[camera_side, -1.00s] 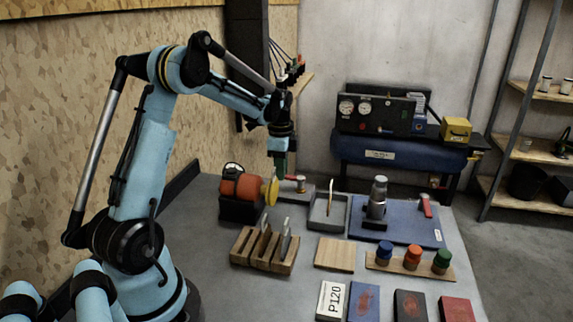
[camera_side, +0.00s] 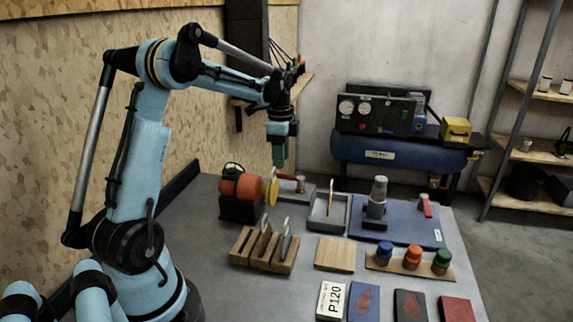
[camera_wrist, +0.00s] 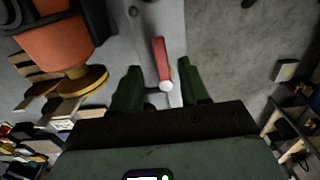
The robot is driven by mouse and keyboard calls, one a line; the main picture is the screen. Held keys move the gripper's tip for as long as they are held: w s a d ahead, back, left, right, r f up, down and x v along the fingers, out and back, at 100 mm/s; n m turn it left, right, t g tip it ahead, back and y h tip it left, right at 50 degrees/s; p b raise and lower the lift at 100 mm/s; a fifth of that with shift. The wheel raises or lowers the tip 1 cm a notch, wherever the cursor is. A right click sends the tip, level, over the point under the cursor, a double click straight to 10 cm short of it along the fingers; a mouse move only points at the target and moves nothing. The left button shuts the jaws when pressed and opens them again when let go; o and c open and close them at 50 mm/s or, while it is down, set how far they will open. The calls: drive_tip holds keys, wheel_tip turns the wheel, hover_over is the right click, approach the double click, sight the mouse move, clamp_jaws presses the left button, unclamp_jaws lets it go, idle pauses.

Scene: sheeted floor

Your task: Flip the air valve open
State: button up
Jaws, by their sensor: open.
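The air valve is a small brass body (camera_side: 300,184) with a red lever (camera_side: 286,177), on a grey plate at the back of the bench beside the yellow-disc grinder. In the wrist view the red lever (camera_wrist: 161,60) ends in a white tip (camera_wrist: 166,86), which appears between my two green fingers. My gripper (camera_side: 279,166) points down, open and empty, just above and left of the lever in the side view. It also shows in the wrist view (camera_wrist: 161,88). Whether a finger touches the lever cannot be told.
An orange grinder (camera_side: 241,187) with a yellow disc (camera_side: 271,187) stands close left of the valve. A grey tray (camera_side: 328,226) lies to the right, then a blue board (camera_side: 412,229). A wooden slotted rack (camera_side: 264,250) stands in front.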

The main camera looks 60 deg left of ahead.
sight(282, 176)
wheel_tip(282, 176, up, 8)
idle(0.4)
drive_tip(key=shift+f, duration=0.1)
drive_tip(key=s+d+r+n+t+y, duration=0.1)
drive_tip(key=d+n+t, duration=0.1)
drive_tip(key=d, duration=0.5)
drive_tip(key=s+d+r+n+t, duration=0.1)
drive_tip(key=s+d+n, duration=0.1)
drive_tip(key=d, duration=0.5)
drive_tip(key=s+d+f+n+t+h, duration=0.1)
drive_tip(key=s+d+f+n+t, duration=0.3)
drive_tip(key=s+d, duration=0.3)
drive_tip(key=d+f, duration=0.1)
drive_tip(key=d, duration=0.3)
drive_tip(key=shift+f+n, duration=0.25)
drive_tip(key=shift+n, duration=0.15)
